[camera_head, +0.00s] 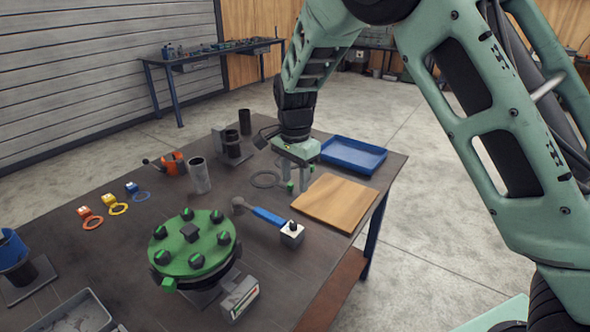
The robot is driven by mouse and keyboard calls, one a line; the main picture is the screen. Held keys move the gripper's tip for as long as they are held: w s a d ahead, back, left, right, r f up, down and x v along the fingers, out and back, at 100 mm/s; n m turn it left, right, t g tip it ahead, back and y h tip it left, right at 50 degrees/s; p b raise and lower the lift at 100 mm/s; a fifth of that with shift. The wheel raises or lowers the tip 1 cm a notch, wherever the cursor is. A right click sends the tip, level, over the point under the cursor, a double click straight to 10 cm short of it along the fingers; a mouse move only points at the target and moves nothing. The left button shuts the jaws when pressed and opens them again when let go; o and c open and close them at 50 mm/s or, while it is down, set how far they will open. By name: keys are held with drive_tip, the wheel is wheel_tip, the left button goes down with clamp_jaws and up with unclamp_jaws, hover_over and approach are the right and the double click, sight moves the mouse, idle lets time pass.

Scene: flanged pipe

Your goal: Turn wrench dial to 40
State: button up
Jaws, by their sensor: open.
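The wrench (268,217) lies on the dark workbench with a blue handle and a dark head at its left end. At its right end is a pale block (291,236) with a small dark knob on top, which looks like the dial; any numbers on it are too small to read. My gripper (300,186) is open and empty, pointing down behind the wrench, apart from it in the picture. Its fingers are beside the left edge of the wooden board. Its exact height above the bench is hard to tell.
A green flange (193,262) with several dark bolts stands in front. A wooden board (337,202) and blue tray (353,155) lie to the right. A grey ring (265,179), grey cylinder (200,175) and coloured rings with tags (117,208) lie behind and left. A grey bin (78,318) is at front left.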

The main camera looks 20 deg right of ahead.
drive_tip(key=shift+r, duration=1.55)
drive_tip(key=s+a+r+n+y, duration=0.15)
drive_tip(key=s+a+n, duration=0.3)
drive_tip(key=s, duration=0.45)
drive_tip(key=s+a+r+n, duration=0.2)
drive_tip(key=s+a+n, duration=0.1)
drive_tip(key=s+n, duration=0.4)
drive_tip(key=s+d+f+n, duration=0.1)
drive_tip(key=s+n, duration=0.8)
drive_tip(key=s, duration=0.8)
drive_tip(key=shift+s+d+h, duration=0.2)
drive_tip(key=shift+s+h, duration=0.15)
drive_tip(key=shift+h, duration=0.1)
